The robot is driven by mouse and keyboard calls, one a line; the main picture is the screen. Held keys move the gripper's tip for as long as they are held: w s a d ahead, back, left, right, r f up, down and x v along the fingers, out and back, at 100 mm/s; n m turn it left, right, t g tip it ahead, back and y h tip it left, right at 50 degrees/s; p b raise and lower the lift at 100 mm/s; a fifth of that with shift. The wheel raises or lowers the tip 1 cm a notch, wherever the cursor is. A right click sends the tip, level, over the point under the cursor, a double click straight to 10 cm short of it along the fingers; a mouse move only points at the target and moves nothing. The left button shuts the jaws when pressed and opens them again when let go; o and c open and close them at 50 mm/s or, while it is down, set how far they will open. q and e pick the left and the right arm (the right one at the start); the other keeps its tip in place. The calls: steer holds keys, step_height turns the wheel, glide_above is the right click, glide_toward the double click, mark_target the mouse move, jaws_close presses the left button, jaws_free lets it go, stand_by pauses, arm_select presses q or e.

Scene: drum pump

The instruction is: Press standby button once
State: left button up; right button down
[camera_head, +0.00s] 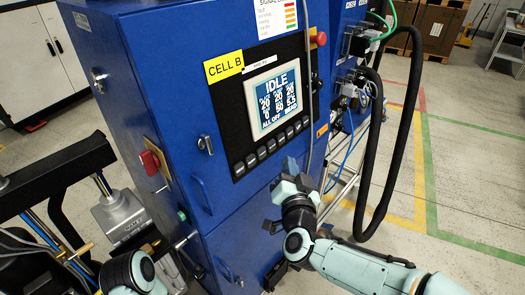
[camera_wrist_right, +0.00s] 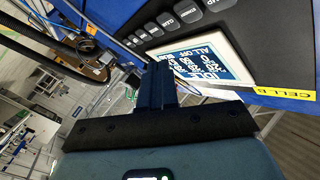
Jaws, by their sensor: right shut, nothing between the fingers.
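A row of dark grey buttons (camera_head: 271,146) runs under the lit screen (camera_head: 273,99) on the black panel of the blue cabinet. The screen reads IDLE and ALL OFF. The buttons (camera_wrist_right: 188,11) also show at the top of the right wrist view; their labels are too small to read surely, so I cannot tell which is standby. My right gripper (camera_head: 287,168) is below the right part of the button row, in front of the cabinet. Its fingers (camera_wrist_right: 160,78) are shut and empty, and appear apart from the buttons. My left gripper is out of view.
A red knob (camera_head: 320,39) sits at the panel's upper right, and a red switch (camera_head: 150,162) on the cabinet's left side. A grey cable hangs beside the panel's right edge. A thick black hose (camera_head: 398,150) loops at the right. Open floor lies farther right.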

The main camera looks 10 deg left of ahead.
mark_target(261, 153)
steer(key=shift+w+a+f+p, duration=0.25)
steer(key=shift+w+a, duration=0.55)
steer(key=shift+a, duration=0.25)
steer(key=shift+w+a+f+p, duration=0.25)
steer(key=shift+w+a, duration=0.5)
steer(key=shift+a, duration=0.25)
stand_by(0.5)
steer(key=shift+w+a+f, duration=0.1)
steer(key=shift+w+a, duration=0.15)
steer(key=shift+a, duration=0.1)
steer(key=shift+w+a, duration=0.2)
steer(key=shift+a, duration=0.15)
stand_by(0.7)
steer(key=shift+d, duration=0.15)
steer(key=shift+s+d+b, duration=0.35)
steer(key=shift+s+d, duration=0.15)
steer(key=shift+d, duration=0.05)
